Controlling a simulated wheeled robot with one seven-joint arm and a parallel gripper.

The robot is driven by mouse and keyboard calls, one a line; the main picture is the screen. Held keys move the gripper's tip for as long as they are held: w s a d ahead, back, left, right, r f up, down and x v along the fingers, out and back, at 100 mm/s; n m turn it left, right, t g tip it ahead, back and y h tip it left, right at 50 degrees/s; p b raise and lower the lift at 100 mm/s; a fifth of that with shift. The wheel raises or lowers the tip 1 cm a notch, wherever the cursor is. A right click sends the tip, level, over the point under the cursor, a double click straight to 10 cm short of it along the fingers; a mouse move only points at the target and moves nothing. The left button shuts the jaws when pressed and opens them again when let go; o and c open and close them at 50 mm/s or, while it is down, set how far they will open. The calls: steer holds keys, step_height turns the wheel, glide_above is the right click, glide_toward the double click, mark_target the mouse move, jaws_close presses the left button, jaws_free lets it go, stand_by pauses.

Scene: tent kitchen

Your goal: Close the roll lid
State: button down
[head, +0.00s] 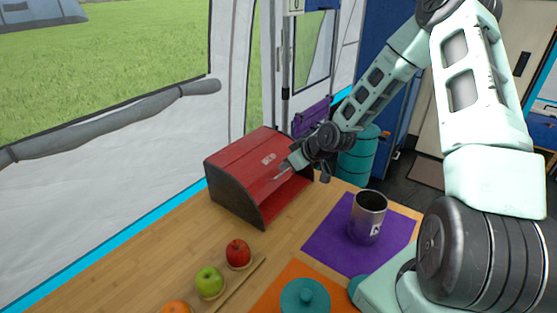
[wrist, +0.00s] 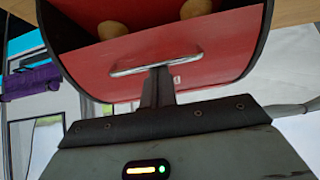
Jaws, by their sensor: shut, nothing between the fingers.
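The red roll-lid box (head: 236,204) with dark side walls stands on the wooden table by the tent wall. Its red lid (head: 262,152) covers the top, and the front below it is open. In the wrist view the lid (wrist: 125,82) has a metal bar handle (wrist: 128,68), with the open gap beyond it. My gripper (head: 285,170) is at the front of the lid. In the wrist view its shut, empty fingertips (wrist: 158,72) are at the middle of the handle; I cannot tell whether they touch it.
Two brown round items (wrist: 112,30) show inside the box. A metal mug (head: 367,217) stands on a purple mat (head: 330,247). The table left of the fruit is clear.

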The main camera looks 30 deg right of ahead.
steer(key=s+f+b, duration=0.1)
steer(key=f, duration=0.1)
steer(key=s+d+f+b, duration=0.1)
steer(key=s+f, duration=0.1)
steer(key=f, duration=0.1)
steer(key=s+f+b, duration=0.2)
steer(key=f, duration=0.1)
steer(key=shift+s+d+f, duration=0.15)
steer(key=shift+d+f, duration=0.1)
steer(key=shift+d, duration=0.15)
steer(key=shift+s+d+f+b, duration=0.1)
steer(key=shift+s+f+b, duration=0.25)
steer(key=shift+f, duration=0.3)
steer(key=shift+s+d+f+b, duration=0.1)
steer(key=shift+s+f+b, duration=0.15)
steer(key=shift+f, duration=0.4)
steer(key=shift+r, duration=0.15)
step_height(320, 180, up, 11)
steer(key=p, duration=0.1)
steer(key=shift+w+a+f, duration=0.15)
steer(key=shift+w+f, duration=0.05)
steer(key=shift+w, duration=0.25)
